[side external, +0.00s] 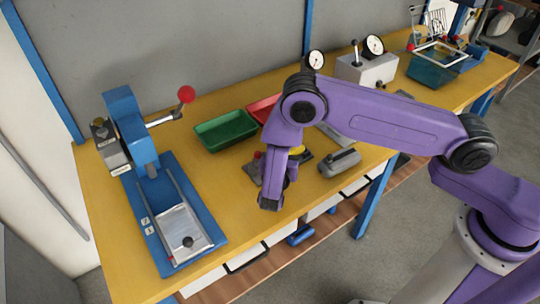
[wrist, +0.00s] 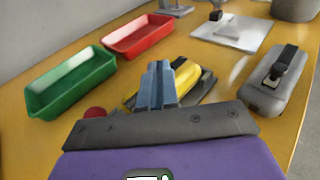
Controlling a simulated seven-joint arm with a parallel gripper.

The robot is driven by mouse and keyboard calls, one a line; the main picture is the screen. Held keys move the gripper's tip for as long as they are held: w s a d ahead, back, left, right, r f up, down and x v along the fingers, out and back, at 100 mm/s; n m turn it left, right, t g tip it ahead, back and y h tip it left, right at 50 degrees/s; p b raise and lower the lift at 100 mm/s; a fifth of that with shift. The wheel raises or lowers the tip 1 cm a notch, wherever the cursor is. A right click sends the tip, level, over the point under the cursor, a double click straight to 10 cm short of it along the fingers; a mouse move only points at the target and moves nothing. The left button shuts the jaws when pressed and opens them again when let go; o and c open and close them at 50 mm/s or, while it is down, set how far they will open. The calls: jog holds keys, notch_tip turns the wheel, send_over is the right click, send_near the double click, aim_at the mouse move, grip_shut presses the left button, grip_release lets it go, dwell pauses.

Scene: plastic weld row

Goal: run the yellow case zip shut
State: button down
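The yellow case (wrist: 187,76) lies on a dark base on the bench in the wrist view, just beyond my fingers and partly hidden by them. In the side view only a small yellow part (side external: 298,151) shows behind my arm. Its zip and pull cannot be made out. My gripper (wrist: 158,66) has its two blue-grey fingers together, with no clear gap and nothing seen between them. They overlap the case's left part in the wrist view; contact cannot be told. In the side view the fingertips are not clear.
A grey case (wrist: 270,82) with a dark strap lies to the right. Green (wrist: 70,83) and red (wrist: 138,35) trays stand to the left and behind. A red knob (wrist: 95,113) is close at left. A blue lever press (side external: 130,130) stands on the bench's left end.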

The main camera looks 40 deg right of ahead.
jog(key=d, duration=0.4)
jog(key=shift+d, duration=0.35)
jog(key=shift+s, duration=0.1)
jog(key=v, duration=1.4)
jog(key=s+d+r+m+g+y, duration=0.5)
jog(key=s+d+r+m+y, duration=0.1)
jog(key=s, duration=0.5)
jog(key=s+d+r+m+g+y, duration=0.5)
jog(key=s+d+r+m+g, duration=0.1)
jog(key=s+r, duration=0.5)
jog(key=shift+s+d+m+y, duration=0.45)
jog(key=shift+d+m, duration=0.4)
jog(key=shift+m, duration=0.35)
